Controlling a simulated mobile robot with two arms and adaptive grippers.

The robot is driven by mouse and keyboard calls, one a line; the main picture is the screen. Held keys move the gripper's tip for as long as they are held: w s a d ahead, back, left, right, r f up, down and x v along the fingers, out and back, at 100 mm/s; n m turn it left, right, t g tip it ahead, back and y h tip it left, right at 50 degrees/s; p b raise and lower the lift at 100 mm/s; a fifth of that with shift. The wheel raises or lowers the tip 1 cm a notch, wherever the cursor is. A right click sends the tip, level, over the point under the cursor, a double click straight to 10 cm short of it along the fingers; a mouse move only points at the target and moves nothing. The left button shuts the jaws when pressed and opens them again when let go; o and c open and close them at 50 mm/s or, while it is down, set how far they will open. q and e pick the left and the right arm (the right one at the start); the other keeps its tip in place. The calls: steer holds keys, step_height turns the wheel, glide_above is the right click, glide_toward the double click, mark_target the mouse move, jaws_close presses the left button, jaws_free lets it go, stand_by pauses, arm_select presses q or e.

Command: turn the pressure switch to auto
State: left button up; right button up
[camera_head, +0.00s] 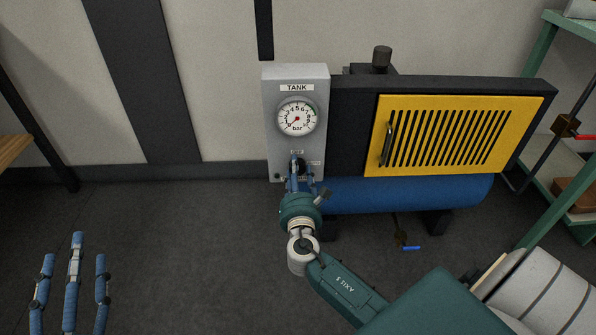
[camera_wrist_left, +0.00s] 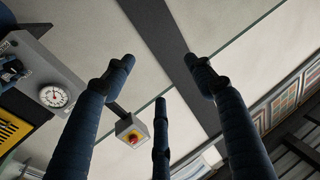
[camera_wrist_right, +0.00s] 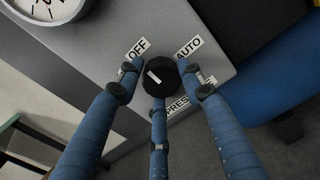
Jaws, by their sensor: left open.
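The pressure switch is a black round knob (camera_wrist_right: 161,76) on the grey panel (camera_head: 297,75), between an OFF label (camera_wrist_right: 138,48) and an AUTO label (camera_wrist_right: 189,47). Its white mark lies on the upper-left side, towards OFF. My right gripper (camera_wrist_right: 160,78) has its three blue fingers around the knob, with tips beside or against it; I cannot tell if they touch. In the head view my right gripper (camera_head: 301,178) covers part of the panel's lower end. My left gripper (camera_head: 74,255) is open and empty, far left of the panel; its fingers also show in the left wrist view (camera_wrist_left: 158,80).
The tank gauge (camera_head: 297,118) is above the switch. A yellow slotted cover (camera_head: 450,135) and blue tank (camera_head: 410,193) are to the right. A blue-handled valve (camera_head: 408,243) hangs below. A green shelf (camera_head: 535,55) stands far right. The floor between my grippers is clear.

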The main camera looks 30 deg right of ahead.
steer(key=c, duration=0.4)
steer(key=shift+r, duration=0.1)
